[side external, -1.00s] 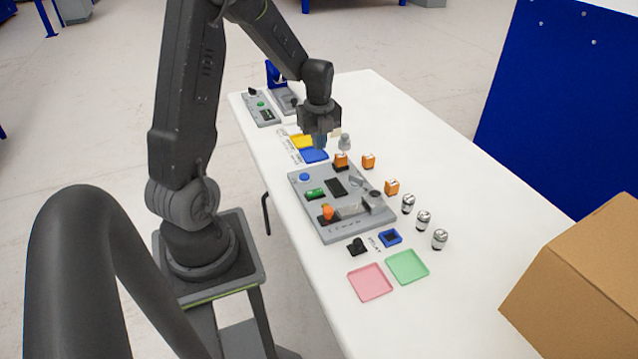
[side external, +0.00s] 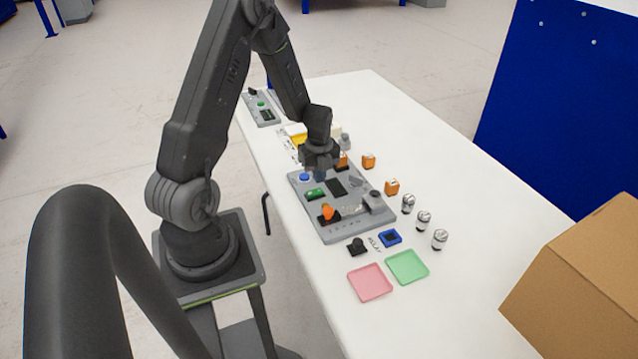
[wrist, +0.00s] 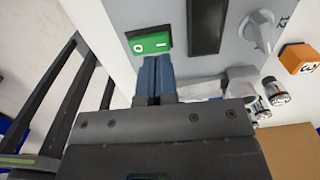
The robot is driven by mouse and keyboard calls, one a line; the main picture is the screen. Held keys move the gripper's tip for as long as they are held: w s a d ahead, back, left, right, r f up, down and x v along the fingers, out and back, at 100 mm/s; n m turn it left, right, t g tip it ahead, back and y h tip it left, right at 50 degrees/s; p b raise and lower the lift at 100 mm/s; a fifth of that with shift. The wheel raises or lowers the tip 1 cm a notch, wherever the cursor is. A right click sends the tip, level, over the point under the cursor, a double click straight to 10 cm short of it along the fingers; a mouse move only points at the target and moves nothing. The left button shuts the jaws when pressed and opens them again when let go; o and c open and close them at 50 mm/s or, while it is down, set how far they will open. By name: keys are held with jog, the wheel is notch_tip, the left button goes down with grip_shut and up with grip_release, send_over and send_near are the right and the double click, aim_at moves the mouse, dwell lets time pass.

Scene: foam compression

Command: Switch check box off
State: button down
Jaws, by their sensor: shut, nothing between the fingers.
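A grey panel box (side external: 347,226) lies on the white table. My gripper (side external: 320,176) is over the far end of the panel. In the wrist view my shut, empty blue fingertips (wrist: 153,62) are right beside the switch's lower edge, on the side nearer the I mark. I cannot tell whether they touch it, or which way the rocker is tilted.
The panel also carries a dark display (wrist: 206,25), a grey knob (wrist: 258,28), a blue button (side external: 304,177) and an orange part (side external: 327,212). Orange cubes (side external: 391,187) and silver cylinders (side external: 423,219) stand to the right. Pink (side external: 370,283) and green (side external: 407,267) trays lie in front.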

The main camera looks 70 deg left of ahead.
aim_at(315, 191)
jog(key=shift+f, duration=1.65)
jog(key=shift+w+f, duration=0.1)
jog(key=shift+f, duration=0.05)
jog(key=shift+s+r, duration=0.35)
jog(key=shift+s, duration=0.45)
notch_tip(315, 191, up, 14)
jog(key=w, duration=0.2)
